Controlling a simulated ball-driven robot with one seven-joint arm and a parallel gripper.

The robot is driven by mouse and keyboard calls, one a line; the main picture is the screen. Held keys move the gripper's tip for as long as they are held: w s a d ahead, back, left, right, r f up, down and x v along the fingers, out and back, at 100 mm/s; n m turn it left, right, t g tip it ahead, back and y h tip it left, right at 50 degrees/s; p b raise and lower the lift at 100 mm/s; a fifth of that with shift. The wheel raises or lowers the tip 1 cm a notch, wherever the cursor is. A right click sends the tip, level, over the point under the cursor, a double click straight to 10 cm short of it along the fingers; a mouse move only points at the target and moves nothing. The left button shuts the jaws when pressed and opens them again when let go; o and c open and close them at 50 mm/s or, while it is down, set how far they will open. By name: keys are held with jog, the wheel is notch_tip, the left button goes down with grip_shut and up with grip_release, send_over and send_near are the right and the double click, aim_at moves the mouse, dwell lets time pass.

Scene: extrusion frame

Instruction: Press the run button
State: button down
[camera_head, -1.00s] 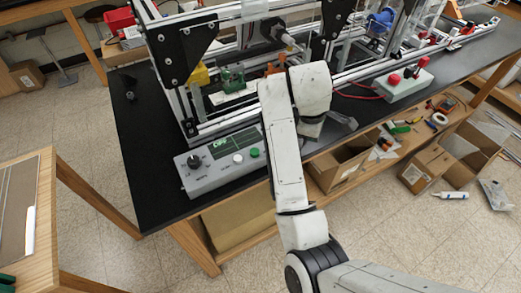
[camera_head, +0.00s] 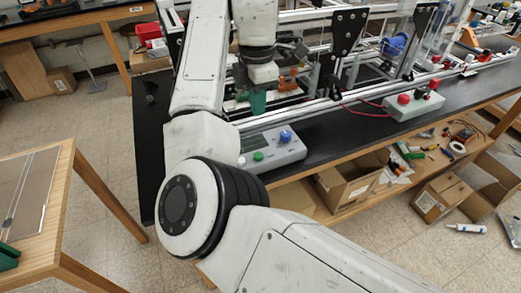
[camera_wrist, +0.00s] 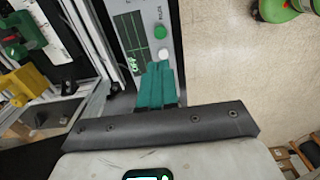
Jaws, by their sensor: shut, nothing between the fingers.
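A grey control box (camera_head: 275,150) lies on the black bench top. It carries a green button (camera_head: 258,156), a white button (camera_head: 241,161) and a blue knob (camera_head: 286,136). In the wrist view the panel shows the green button (camera_wrist: 159,32), the white button (camera_wrist: 166,54) and a dark green display (camera_wrist: 130,38). I cannot read for certain which button is labelled run. My gripper (camera_wrist: 161,68), with teal fingers, is shut and empty. Its tips appear beside the white button in the wrist view; contact cannot be told. In the head view the gripper (camera_head: 257,103) hangs over the bench behind the box.
The aluminium extrusion frame (camera_head: 318,104) stands behind the box. A second grey box with red knobs (camera_head: 412,104) sits to the right, with a red cable. My arm hides the box's left part. Cardboard boxes (camera_head: 348,186) are on the shelf below.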

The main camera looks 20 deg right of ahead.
aim_at(258, 155)
dwell(0.3)
notch_tip(258, 155, down, 14)
dwell(0.7)
